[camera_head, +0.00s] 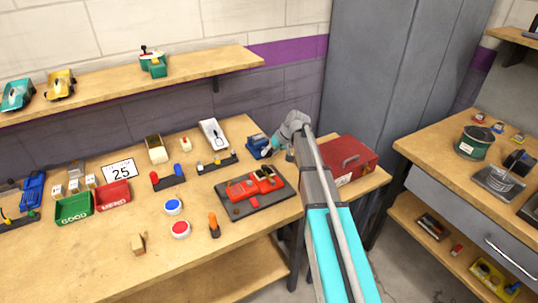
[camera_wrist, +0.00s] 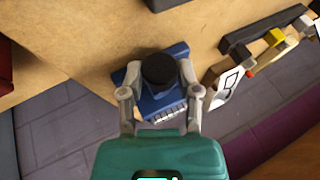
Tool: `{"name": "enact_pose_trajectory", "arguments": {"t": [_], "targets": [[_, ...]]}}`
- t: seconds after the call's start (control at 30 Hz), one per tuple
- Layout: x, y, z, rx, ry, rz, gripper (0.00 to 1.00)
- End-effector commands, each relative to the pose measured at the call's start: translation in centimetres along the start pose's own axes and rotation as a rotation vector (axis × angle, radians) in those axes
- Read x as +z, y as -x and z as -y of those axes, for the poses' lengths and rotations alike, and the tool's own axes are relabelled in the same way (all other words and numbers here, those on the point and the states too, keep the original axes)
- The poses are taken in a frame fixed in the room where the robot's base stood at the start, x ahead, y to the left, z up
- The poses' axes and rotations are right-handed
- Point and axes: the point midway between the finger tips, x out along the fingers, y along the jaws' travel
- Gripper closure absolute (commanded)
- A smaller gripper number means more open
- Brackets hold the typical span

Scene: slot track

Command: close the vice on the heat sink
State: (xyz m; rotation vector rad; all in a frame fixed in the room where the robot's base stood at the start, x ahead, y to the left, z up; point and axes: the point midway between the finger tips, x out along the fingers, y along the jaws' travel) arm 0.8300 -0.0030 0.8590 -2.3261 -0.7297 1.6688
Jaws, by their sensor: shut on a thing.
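A small blue vice (camera_wrist: 180,50) sits near the table's back right corner; in the head view it (camera_head: 256,141) is partly behind my gripper (camera_head: 268,153). My gripper (camera_wrist: 160,74) is shut on the vice's round black knob (camera_wrist: 159,66), one finger on each side. A light grey finned piece, which looks like the heat sink (camera_wrist: 172,113), shows at the vice's lower edge in the wrist view. Whether the jaw touches it cannot be told. The heat sink cannot be made out in the head view.
A red toolbox (camera_head: 347,160) stands close to the right of my gripper. A red device on a dark plate (camera_head: 280,200) lies in front. Bare wood lies at the table's front left.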

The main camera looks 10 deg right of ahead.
Motion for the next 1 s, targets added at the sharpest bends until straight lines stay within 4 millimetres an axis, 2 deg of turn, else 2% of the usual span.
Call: {"name": "enact_pose_trajectory", "arguments": {"t": [0.53, 1.0], "targets": [[0.29, -0.51, -0.82, -0.408, -0.17, 0.005, 1.0], [0.24, -0.1, -0.61, -0.529, -0.222, 0.006, 1.0]]}}
